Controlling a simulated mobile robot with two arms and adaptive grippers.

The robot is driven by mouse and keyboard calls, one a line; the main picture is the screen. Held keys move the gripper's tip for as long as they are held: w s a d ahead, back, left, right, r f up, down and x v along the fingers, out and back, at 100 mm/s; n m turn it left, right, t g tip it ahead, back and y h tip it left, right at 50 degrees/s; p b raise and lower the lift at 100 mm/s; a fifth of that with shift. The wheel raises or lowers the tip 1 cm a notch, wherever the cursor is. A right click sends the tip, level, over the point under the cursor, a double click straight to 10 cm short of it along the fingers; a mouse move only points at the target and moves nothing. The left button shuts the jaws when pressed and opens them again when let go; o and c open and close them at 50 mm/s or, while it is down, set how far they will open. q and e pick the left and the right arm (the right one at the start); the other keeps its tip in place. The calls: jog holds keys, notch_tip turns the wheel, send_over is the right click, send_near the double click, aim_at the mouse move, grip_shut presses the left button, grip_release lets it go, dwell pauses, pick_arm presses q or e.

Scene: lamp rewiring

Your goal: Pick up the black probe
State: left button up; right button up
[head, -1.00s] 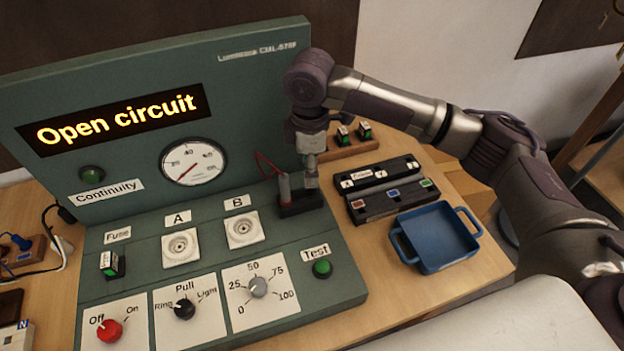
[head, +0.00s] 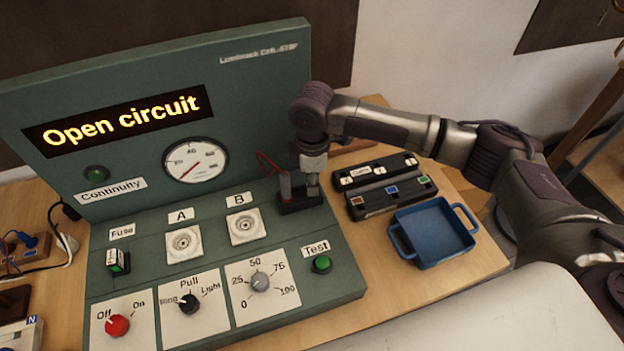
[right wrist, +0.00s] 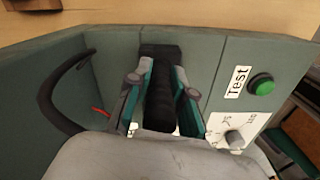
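The black probe (right wrist: 160,100) stands in a dark holder (head: 300,205) at the right end of the green test panel. In the right wrist view it is a thick black shape between my two teal-and-grey fingers. My right gripper (right wrist: 163,85) points down over the holder, with one finger on each side of the probe. Thin pale gaps show beside the probe, so the fingers look open around it. In the head view my right gripper (head: 313,185) hides the probe. My left gripper is out of view.
The panel display reads "Open circuit" (head: 123,122). A blue tray (head: 432,232) and a black block with coloured labels (head: 392,197) are right of the holder. A black cable (right wrist: 62,90) loops left of my fingers. The Test button (head: 321,264) is in front.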

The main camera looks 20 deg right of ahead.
grip_shut()
